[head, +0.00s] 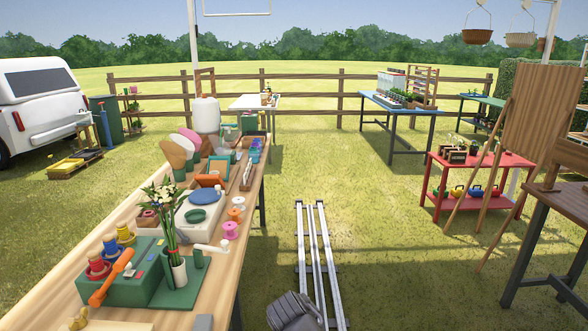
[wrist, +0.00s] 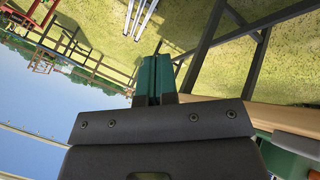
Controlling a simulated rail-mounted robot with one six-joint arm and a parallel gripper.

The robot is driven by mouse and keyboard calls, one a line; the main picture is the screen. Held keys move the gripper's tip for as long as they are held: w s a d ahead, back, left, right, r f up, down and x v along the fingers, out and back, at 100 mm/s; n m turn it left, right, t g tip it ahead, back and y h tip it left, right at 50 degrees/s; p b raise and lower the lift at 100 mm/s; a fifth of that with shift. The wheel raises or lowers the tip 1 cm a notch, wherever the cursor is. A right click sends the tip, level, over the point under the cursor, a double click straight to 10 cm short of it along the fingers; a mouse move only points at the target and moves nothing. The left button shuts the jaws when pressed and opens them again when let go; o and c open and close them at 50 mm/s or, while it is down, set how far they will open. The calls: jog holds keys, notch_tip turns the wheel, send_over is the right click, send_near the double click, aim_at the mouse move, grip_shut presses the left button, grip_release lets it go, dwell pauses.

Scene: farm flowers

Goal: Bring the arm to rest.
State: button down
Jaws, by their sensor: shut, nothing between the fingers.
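My gripper (wrist: 154,80) shows in the wrist view, with its green fingers together and nothing between them. It hangs in free air, apart from the wooden workbench (wrist: 284,118), whose edge shows at the right of that view. The wrist view is tilted, with sky at the left and grass at the top. In the head view my gripper is not in sight. A dark grey part of my own body shows at the bottom middle there.
Rails (head: 318,250) run along the grass in the middle. A red table (head: 478,161) and an easel (head: 541,108) stand at the right. Grass between them is open.

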jog(key=s+d+f+m+g+y, duration=0.1)
jog(key=s+d+f+m+g, duration=0.1)
jog(key=s+d+m+g, duration=0.35)
jog(key=s+d+f+m+g+y, duration=0.1)
jog(key=s+d+m+g, duration=0.15)
jog(key=d, duration=0.65)
notch_tip(320, 180, up, 14)
jog(key=d+p, duration=0.2)
jog(key=p, duration=1.3)
jog(key=a+f+n+t+b, duration=0.2)
jog(key=a+f+n+b, duration=0.1)
jog(key=a+f+b, duration=0.6)
jog(key=n+t+y+b, duration=0.4)
jog(key=t+y, duration=0.4)
jog(key=t, duration=0.5)
send_near(226, 244)
jog(key=shift+g, duration=0.3)
jog(key=b+x, duration=0.2)
jog(key=x, duration=0.5)
jog(key=shift+w+a+r, duration=0.1)
jog(key=shift+w+a, duration=0.05)
jog(key=shift+w, duration=0.2)
